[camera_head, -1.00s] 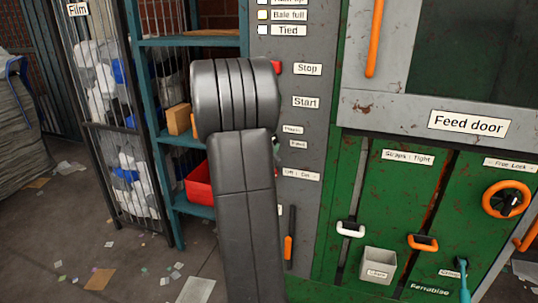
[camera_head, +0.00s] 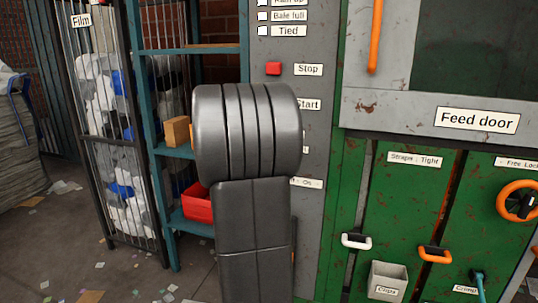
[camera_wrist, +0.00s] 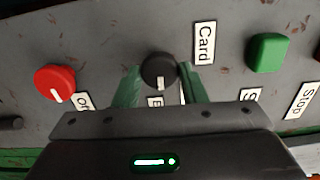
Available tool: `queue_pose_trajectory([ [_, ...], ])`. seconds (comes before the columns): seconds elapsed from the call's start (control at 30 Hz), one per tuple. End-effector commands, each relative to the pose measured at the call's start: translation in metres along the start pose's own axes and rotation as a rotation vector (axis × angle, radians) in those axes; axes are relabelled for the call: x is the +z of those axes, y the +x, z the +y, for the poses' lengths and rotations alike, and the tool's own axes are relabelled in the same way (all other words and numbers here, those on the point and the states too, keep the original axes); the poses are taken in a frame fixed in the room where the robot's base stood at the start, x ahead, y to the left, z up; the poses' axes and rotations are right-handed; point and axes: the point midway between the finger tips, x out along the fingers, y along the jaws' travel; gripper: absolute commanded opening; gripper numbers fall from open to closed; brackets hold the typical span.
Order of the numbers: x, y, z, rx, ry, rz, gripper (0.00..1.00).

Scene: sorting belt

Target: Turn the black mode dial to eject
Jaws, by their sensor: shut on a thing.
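The black mode dial (camera_wrist: 158,66) is a round knob near the middle of the wrist view. My gripper (camera_wrist: 161,74) has one green finger on each side of it and is shut on it. The dial's white mark points down in the picture, towards a partly hidden label (camera_wrist: 154,102) of which only an "E" can be read. A "Card" label (camera_wrist: 204,43) is to the right of the dial. In the head view my arm hides the dial and the gripper.
In the wrist view a red knob (camera_wrist: 55,82) is left of the dial and a green button (camera_wrist: 268,53) is to the right. In the head view the grey control panel (camera_head: 322,150) carries a red stop button (camera_head: 273,69). A blue shelf (camera_head: 147,150) stands left.

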Motion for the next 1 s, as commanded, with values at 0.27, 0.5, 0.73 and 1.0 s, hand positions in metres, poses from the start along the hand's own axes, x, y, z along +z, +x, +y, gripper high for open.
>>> queue_pose_trajectory([
  [0.27, -0.0005, 0.0001, 0.0014, 0.000, 0.119, 0.001, 0.15],
  [0.5, -0.0004, 0.0001, 0.0007, 0.001, 0.153, 0.001, 0.15],
  [0.73, -0.0004, 0.0001, 0.0006, 0.001, 0.156, 0.001, 0.15],
  [1.0, -0.0003, 0.0000, 0.0005, 0.001, 0.155, 0.001, 0.60],
])
